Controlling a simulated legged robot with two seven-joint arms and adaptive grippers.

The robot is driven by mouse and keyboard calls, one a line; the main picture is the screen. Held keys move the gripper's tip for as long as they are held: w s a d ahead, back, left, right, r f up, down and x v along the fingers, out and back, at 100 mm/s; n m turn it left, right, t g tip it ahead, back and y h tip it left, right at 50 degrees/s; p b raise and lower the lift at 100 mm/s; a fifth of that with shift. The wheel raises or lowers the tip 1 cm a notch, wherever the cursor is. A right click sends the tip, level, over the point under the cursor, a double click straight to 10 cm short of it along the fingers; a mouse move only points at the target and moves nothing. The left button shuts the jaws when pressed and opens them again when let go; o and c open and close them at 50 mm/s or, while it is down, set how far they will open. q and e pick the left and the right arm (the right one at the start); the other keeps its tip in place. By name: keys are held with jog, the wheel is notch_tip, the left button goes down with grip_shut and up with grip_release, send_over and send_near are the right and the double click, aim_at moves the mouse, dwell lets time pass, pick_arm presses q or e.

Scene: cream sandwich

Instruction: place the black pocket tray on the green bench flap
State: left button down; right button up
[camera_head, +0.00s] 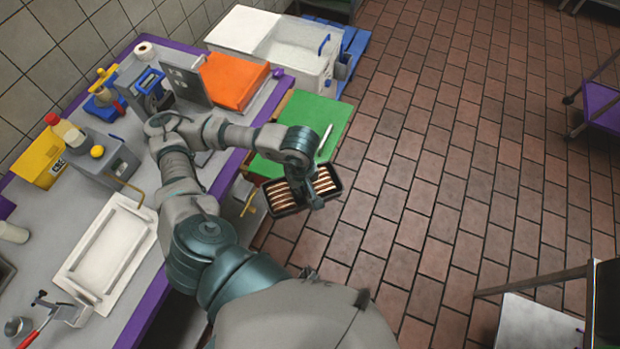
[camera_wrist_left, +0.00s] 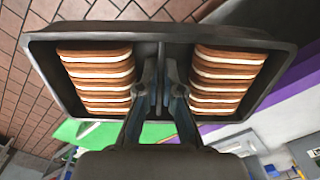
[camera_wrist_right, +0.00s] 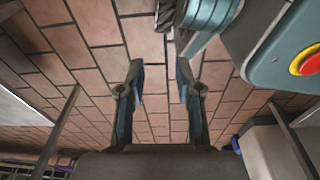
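The black pocket tray (camera_head: 284,204) holds rows of cream sandwiches in two pockets. My left gripper (camera_head: 312,199) is shut on the tray's middle divider, and the tray hangs beside the near edge of the green bench flap. In the left wrist view the tray (camera_wrist_left: 255,36) fills the upper part, with my left gripper's fingers (camera_wrist_left: 160,85) on both sides of the divider. The green bench flap (camera_head: 318,113) has a pale pen-like object (camera_head: 325,139) on its right part; my left arm covers part of the flap. My right gripper (camera_wrist_right: 158,85) is open and empty above the tiled floor.
An orange panel (camera_head: 235,80) and a white bin (camera_head: 295,48) stand behind the flap. The purple-edged bench (camera_head: 150,300) with a white tray (camera_head: 108,250) is at left.

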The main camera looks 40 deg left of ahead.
pick_arm(q)
jog(key=shift+w+a+f+b, duration=0.1)
jog(key=shift+w+a+b, duration=0.05)
jog(key=shift+b, duration=0.2)
jog(key=shift+w, duration=0.35)
jog(key=w, duration=0.2)
jog(key=w+a, duration=0.1)
jog(key=w, duration=0.1)
jog(key=shift+w+a+f+p, duration=0.15)
jog(key=shift+p, duration=0.2)
notch_tip(320, 180, down, 3)
jog(key=shift+a, duration=0.15)
jog(key=shift+f, duration=0.3)
pick_arm(e)
jog(key=shift+w+r, duration=0.15)
pick_arm(q)
jog(key=c, duration=1.3)
grip_release()
pick_arm(e)
jog(key=shift+w+r, duration=0.15)
jog(key=shift+w, duration=0.15)
